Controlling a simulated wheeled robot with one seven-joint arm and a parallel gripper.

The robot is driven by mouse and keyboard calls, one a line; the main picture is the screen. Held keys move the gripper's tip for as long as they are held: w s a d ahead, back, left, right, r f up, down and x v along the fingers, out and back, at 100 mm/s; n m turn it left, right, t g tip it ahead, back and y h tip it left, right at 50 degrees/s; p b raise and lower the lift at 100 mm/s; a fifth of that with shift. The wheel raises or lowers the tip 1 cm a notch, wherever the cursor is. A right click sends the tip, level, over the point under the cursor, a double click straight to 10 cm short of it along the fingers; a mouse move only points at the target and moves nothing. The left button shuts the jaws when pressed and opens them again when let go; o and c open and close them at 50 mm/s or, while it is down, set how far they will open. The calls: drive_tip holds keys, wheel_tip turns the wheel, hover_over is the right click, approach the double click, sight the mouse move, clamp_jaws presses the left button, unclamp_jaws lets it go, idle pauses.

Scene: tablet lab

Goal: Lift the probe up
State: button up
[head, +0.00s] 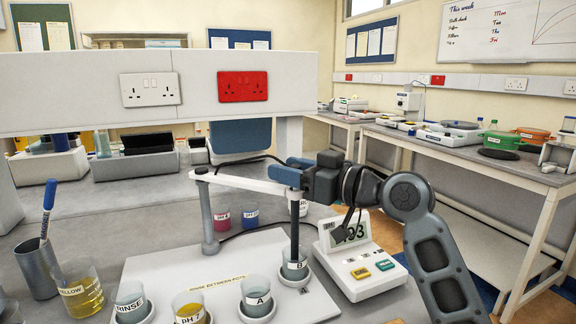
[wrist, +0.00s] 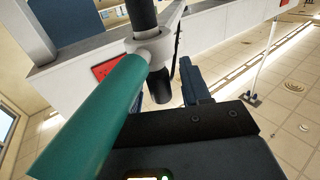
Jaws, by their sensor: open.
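The probe (head: 294,228) is a thin dark rod hanging upright at the end of a stand's white arm (head: 235,183). My gripper (head: 290,169) is open at the probe's top, close to the arm's end. A blue finger (wrist: 194,82) shows right of the rod; whether the jaws straddle the probe is hidden.
The stand's post (head: 207,218) rises left of the probe from a white base. A meter (head: 360,262) sits right of the probe, below my arm.

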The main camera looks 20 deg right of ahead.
drive_tip(key=shift+w+a, duration=0.2)
drive_tip(key=shift+w, duration=0.1)
drive_tip(key=shift+c, duration=0.5)
clamp_jaws()
